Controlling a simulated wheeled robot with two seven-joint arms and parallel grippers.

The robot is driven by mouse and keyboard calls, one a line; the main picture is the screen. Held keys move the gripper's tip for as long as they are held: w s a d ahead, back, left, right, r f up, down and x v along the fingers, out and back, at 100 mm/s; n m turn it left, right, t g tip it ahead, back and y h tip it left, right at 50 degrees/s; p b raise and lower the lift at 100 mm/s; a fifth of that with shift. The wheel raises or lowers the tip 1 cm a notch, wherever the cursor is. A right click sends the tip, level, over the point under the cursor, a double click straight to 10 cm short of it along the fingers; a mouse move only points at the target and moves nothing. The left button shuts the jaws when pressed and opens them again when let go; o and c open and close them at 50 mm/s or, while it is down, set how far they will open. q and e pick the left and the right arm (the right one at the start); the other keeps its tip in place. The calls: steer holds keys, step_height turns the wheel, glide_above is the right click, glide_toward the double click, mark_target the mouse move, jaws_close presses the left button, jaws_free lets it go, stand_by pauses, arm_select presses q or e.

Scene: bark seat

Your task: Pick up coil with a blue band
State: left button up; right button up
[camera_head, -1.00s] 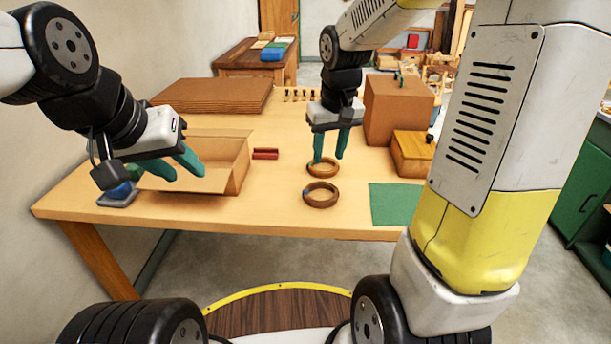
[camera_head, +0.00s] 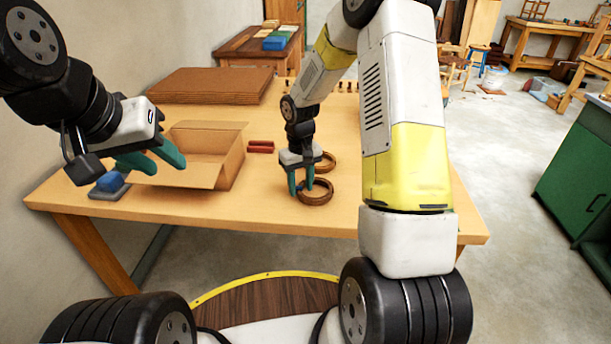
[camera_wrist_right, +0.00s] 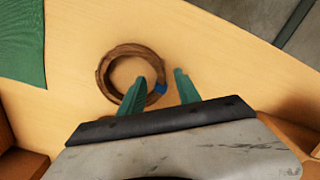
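A brown ring-shaped coil with a blue band (camera_wrist_right: 159,88) lies on the table, and in the head view it is the nearer coil (camera_head: 318,198). A second brown coil (camera_head: 328,160) lies just behind it. My right gripper (camera_head: 300,187) is open and points down at the left part of the nearer coil. In the wrist view its fingers (camera_wrist_right: 162,90) stand on either side of the blue-banded part of the ring, one overlapping the ring. Contact and exact height cannot be told. My left gripper (camera_head: 160,162) is open and empty, beside the open cardboard box.
The open cardboard box (camera_head: 233,163) stands left of the coils, with a red block (camera_head: 260,146) between. A blue item on a grey base (camera_head: 110,184) is at the table's left. Flat brown boards (camera_head: 215,84) lie behind. A green mat (camera_wrist_right: 20,40) shows in the wrist view.

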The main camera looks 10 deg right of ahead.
steer(key=shift+f, duration=0.85)
steer(key=shift+c, duration=0.4)
jaws_close()
steer(key=shift+r, duration=0.1)
